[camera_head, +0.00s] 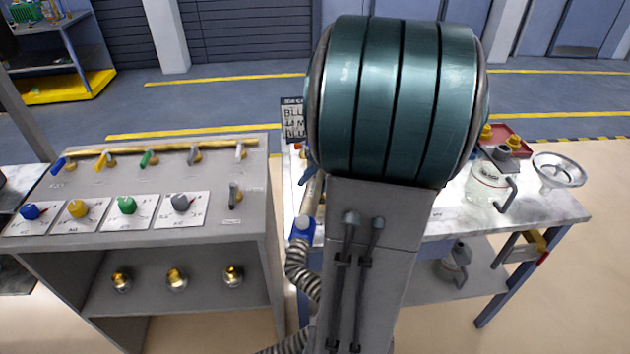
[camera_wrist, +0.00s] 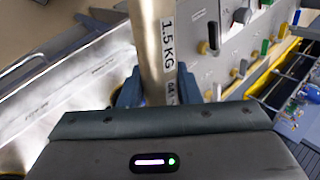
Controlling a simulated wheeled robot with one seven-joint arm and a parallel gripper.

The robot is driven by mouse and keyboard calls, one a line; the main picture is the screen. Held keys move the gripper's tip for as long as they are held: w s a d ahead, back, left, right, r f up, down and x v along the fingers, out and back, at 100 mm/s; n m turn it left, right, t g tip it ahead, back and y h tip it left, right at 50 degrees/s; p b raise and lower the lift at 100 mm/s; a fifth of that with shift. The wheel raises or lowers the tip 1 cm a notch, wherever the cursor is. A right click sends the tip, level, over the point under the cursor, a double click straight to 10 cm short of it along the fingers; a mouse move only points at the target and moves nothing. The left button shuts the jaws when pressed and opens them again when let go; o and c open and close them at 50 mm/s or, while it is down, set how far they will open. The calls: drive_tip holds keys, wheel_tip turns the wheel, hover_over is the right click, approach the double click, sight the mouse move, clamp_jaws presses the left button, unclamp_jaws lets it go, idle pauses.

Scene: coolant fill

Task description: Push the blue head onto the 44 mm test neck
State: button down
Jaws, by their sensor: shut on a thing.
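My gripper (camera_wrist: 158,92) is shut on a pale beige cylinder (camera_wrist: 151,40) marked "1.5 KG" in the wrist view. In the head view a beige tube (camera_head: 312,196) shows beside my arm, with a blue piece (camera_head: 302,228) at its lower end and a ribbed hose (camera_head: 300,275) below. The blue piece may be the blue head; I cannot tell for certain. My arm hides most of the gripper and the middle of the white-topped bench (camera_head: 455,222). I cannot make out the 44 mm test neck in either view.
A grey cabinet (camera_head: 150,236) with coloured knobs, levers and several brass fittings on its shelf stands at left. On the bench's right are a clear jug (camera_head: 487,187), a wide funnel (camera_head: 558,172) and a red tray (camera_head: 516,135). A sign (camera_head: 293,118) stands behind my arm.

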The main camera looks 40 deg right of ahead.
drive_tip(key=shift+f+b, duration=1.35)
drive_tip(key=shift+f, duration=0.15)
drive_tip(key=c, duration=1)
unclamp_jaws()
drive_tip(key=v, duration=1.3)
drive_tip(key=shift+d+r, duration=0.2)
drive_tip(key=shift+r, duration=0.15)
drive_tip(key=shift+s, duration=0.15)
